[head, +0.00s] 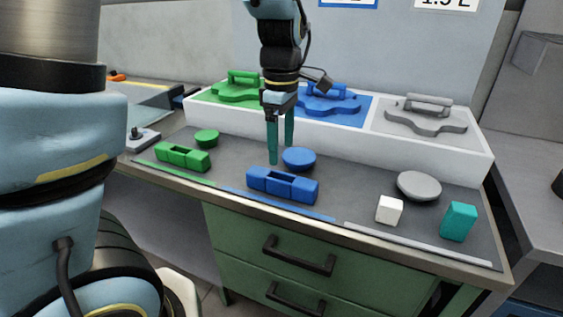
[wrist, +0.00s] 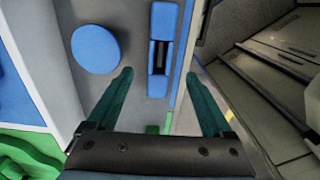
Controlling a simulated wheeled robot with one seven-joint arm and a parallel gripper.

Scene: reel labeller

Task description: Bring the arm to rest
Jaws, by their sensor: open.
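My gripper (head: 280,150) hangs fingers-down over the grey worktop, near the blue disc (head: 299,158) and the blue slotted block (head: 282,185). Its two teal fingers are apart with nothing between them. In the wrist view, my gripper (wrist: 165,98) shows its fingers spread wide. The blue disc (wrist: 96,49) and the blue slotted block (wrist: 160,50) lie beyond the fingertips there. My arm reaches down from the top of the head view; its upper part is out of frame.
A white tray (head: 480,158) at the back holds green (head: 232,92), blue (head: 335,102) and grey (head: 425,120) shapes. A green block (head: 182,156), green disc (head: 207,138), grey disc (head: 419,185), white cube (head: 389,210) and teal block (head: 459,222) stand on the worktop. Green drawers (head: 270,235) are below.

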